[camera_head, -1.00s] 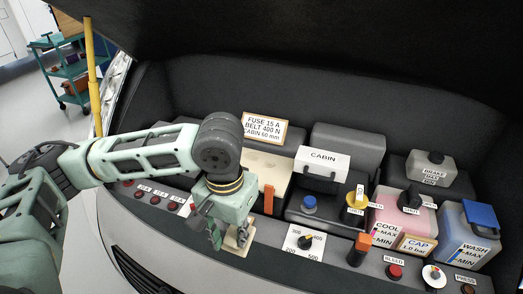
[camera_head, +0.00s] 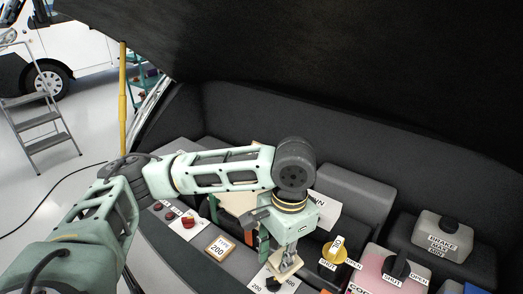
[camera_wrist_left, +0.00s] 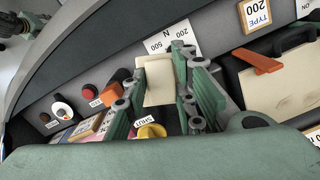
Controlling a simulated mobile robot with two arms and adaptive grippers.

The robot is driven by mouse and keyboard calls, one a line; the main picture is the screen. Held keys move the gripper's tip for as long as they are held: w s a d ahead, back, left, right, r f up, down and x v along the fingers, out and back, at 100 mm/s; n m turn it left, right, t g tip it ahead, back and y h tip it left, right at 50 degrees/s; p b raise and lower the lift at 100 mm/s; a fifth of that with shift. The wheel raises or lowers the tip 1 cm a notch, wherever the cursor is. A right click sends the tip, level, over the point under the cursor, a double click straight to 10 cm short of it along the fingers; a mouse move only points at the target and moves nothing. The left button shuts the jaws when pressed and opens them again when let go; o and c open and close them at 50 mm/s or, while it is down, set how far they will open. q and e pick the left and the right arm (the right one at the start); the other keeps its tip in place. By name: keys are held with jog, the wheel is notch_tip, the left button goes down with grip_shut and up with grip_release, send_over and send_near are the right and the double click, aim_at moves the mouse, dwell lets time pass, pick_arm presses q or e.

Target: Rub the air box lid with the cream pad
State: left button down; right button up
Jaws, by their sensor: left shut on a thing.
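My left gripper (camera_head: 288,257) is shut on the cream pad (camera_head: 287,266). The pad also shows between the fingers in the left wrist view (camera_wrist_left: 158,82). The pad is above or beside the white dial card; I cannot tell whether it touches anything. A cream box top with an orange latch (camera_wrist_left: 285,85), which looks like the air box lid, lies to the right of the gripper in the left wrist view, apart from the pad. In the head view my left arm hides most of that box. My right gripper is not in view.
The white dial card (camera_head: 259,281) and TYPE 200 plate (camera_head: 220,248) lie near the gripper. Red knobs (camera_head: 188,221) line the left panel. The CABIN box (camera_head: 325,206), yellow cap (camera_head: 334,254) and brake reservoir (camera_head: 443,236) stand to the right. The dark hood hangs overhead.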

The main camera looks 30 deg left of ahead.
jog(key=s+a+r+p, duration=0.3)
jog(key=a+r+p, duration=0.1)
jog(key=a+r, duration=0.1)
pick_arm(q)
jog(key=w+a+r+m+t+y+p, duration=0.1)
jog(key=w+a+r+m+p, duration=0.15)
jog(key=w+a+m, duration=0.4)
jog(key=w+a+r+m+t+y+p, duration=0.1)
jog(key=w+a+r+m+t, duration=0.2)
jog(key=w+m, duration=0.6)
jog(key=w+a+r+m+t+h+p, duration=0.1)
jog(key=a+m+p, duration=0.1)
jog(key=a+m, duration=0.35)
jog(key=w+a+r+m+h+p, duration=0.2)
jog(key=a+m, duration=0.2)
jog(key=m, duration=0.2)
jog(key=shift+m+t, duration=0.3)
jog(key=f, duration=0.5)
jog(key=shift+s+a+f, duration=0.1)
jog(key=shift+a+f, duration=0.15)
jog(key=shift+a, duration=0.05)
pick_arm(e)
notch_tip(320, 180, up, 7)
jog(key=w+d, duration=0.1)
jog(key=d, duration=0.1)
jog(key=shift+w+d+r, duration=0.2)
